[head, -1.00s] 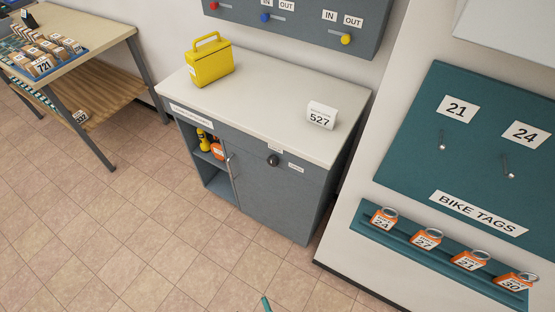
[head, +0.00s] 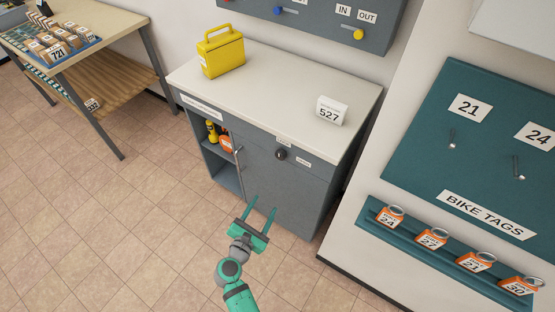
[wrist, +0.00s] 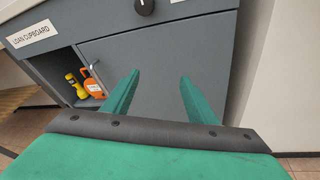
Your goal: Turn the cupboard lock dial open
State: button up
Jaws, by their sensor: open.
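The grey cupboard (head: 262,178) stands against the wall under a pale worktop. Its lock dial (head: 281,155) is a round black knob near the top of the front, with small white labels beside it. The dial also shows at the top edge of the wrist view (wrist: 146,7), partly cut off, with a white pointer mark. My gripper (head: 261,208) is open and empty, in front of the cupboard and below the dial. Its two green fingers (wrist: 158,95) point toward the grey door in the wrist view, apart from the dial.
A vertical handle (head: 238,163) is left of the dial, beside an open compartment holding yellow and orange items (head: 218,136). A yellow box (head: 221,55) and a 527 sign (head: 330,112) stand on the worktop. A bike-tag rack (head: 450,250) is at right. Floor in front is clear.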

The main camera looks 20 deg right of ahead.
aim_at(278, 157)
jog(key=w+d+r+n+h, duration=0.1)
jog(key=w+r+n+h, duration=0.1)
jog(key=w+r+h, duration=0.4)
jog(key=shift+g+y, duration=0.4)
jog(key=shift+y, duration=0.4)
jog(key=x, duration=0.3)
jog(key=r+x, duration=0.1)
jog(key=x, duration=0.3)
jog(key=r+x, duration=0.1)
jog(key=x, duration=0.3)
jog(key=shift+r, duration=0.25)
jog(key=shift+w+d, duration=0.1)
jog(key=shift+w, duration=0.1)
jog(key=c, duration=1)
